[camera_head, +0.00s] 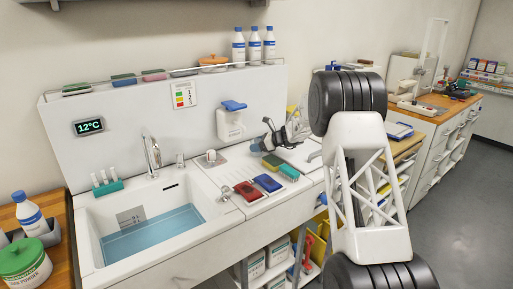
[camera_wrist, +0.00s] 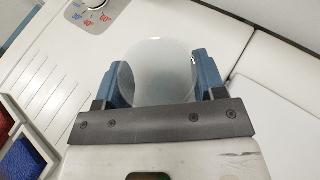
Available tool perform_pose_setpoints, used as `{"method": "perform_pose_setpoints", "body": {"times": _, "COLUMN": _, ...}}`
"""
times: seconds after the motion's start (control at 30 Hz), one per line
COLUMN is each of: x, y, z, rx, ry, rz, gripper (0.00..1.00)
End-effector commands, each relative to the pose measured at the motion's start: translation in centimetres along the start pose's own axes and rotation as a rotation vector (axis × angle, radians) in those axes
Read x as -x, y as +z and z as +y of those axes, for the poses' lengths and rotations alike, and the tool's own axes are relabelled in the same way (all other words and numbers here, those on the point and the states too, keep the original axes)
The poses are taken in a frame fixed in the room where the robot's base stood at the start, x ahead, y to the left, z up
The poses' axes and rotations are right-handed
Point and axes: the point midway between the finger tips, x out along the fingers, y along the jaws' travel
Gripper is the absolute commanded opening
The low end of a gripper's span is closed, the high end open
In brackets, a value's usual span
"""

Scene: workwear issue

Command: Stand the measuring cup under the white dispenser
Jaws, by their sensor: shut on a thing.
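The white dispenser (camera_head: 230,124) with a blue top is mounted on the white back panel behind the counter. My gripper (camera_head: 270,138) is over the counter to the right of the dispenser and a little lower in the picture. In the wrist view, the blue fingers of my gripper (camera_wrist: 161,82) are shut on a round, translucent whitish vessel, the measuring cup (camera_wrist: 158,70). The cup cannot be clearly made out in the head view, so its height above the counter cannot be told.
A dial (camera_head: 211,157) stands on the counter below the dispenser. The water-filled sink (camera_head: 95,220) is at left.

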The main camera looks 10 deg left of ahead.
Motion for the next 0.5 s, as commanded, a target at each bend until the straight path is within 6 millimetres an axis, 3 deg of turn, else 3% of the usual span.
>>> {"method": "perform_pose_setpoints", "body": {"times": 0.27, "x": 0.9, "y": 2.1, "z": -0.1, "rx": 0.003, "ry": -0.001, "rz": -0.001, "gripper": 0.41}}
{"method": "perform_pose_setpoints", "body": {"times": 0.5, "x": 2.2, "y": 5.4, "z": -0.2, "rx": 0.003, "ry": -0.001, "rz": -0.001, "gripper": 0.41}}
